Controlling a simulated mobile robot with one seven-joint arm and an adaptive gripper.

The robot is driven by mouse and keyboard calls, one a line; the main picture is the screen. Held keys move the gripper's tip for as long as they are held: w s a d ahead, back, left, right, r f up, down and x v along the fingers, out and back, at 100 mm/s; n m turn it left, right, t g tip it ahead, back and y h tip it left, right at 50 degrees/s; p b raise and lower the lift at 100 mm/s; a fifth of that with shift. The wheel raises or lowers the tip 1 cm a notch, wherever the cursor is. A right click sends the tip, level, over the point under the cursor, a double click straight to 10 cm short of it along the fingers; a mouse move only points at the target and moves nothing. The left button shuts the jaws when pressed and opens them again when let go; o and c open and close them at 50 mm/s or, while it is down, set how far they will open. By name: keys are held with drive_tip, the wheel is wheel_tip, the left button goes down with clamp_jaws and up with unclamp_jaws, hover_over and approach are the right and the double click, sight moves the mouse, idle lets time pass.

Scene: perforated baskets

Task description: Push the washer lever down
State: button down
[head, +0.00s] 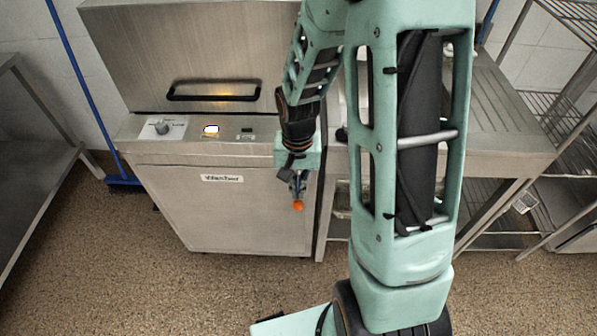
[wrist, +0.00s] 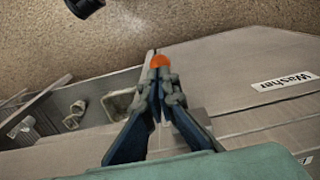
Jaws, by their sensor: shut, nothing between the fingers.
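The washer (head: 225,205) is a stainless steel machine with a sloped upper cover, at the left of the head view. A black bar handle (head: 213,97) runs across the cover; no other lever shows clearly. The control panel has a knob (head: 162,127) and a lit yellow button (head: 211,130). My gripper (head: 298,206) has orange fingertips and points down in front of the washer's right side, below and right of the handle. It is shut and empty, also in the wrist view (wrist: 160,61). The washer's front label (wrist: 285,82) shows there; the handle does not.
A steel table (head: 490,135) adjoins the washer on the right, with wire shelving (head: 570,60) beyond. Another steel table (head: 35,165) stands at the far left, and a blue-handled broom (head: 85,90) leans between. The speckled floor (head: 150,290) in front is clear.

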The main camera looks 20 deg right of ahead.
wheel_tip(320, 180, up, 10)
drive_tip(key=p, duration=0.7)
drive_tip(key=shift+r, duration=0.15)
